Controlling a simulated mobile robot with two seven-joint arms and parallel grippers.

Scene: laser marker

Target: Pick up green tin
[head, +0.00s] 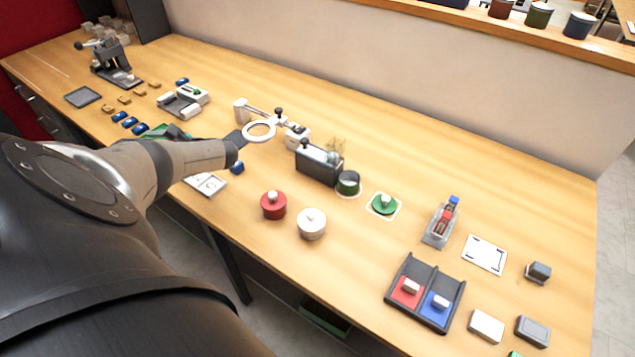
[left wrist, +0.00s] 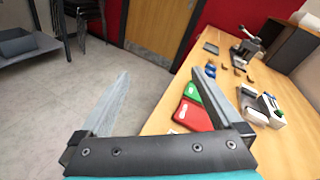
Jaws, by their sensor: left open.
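A flat green tin (left wrist: 193,93) lies on the wooden table beside a flat red tin (left wrist: 193,116) in the left wrist view. In the head view a green piece (head: 155,132) shows just past my left arm, which covers much of that spot. My left gripper (left wrist: 160,71) is open and empty. In the left wrist view its right finger overlaps the table near the tins, and its left finger shows against the floor. In the head view this gripper is mostly hidden by its own arm. My right gripper is not in view.
Blue pieces (head: 124,119) and a white-and-grey device (head: 184,101) stand near the tins. A ring-shaped magnifier (head: 258,131) stands to the right. A dark stand with a lever (head: 110,66) is at the far left. Grey floor (left wrist: 70,100) lies beyond the table edge.

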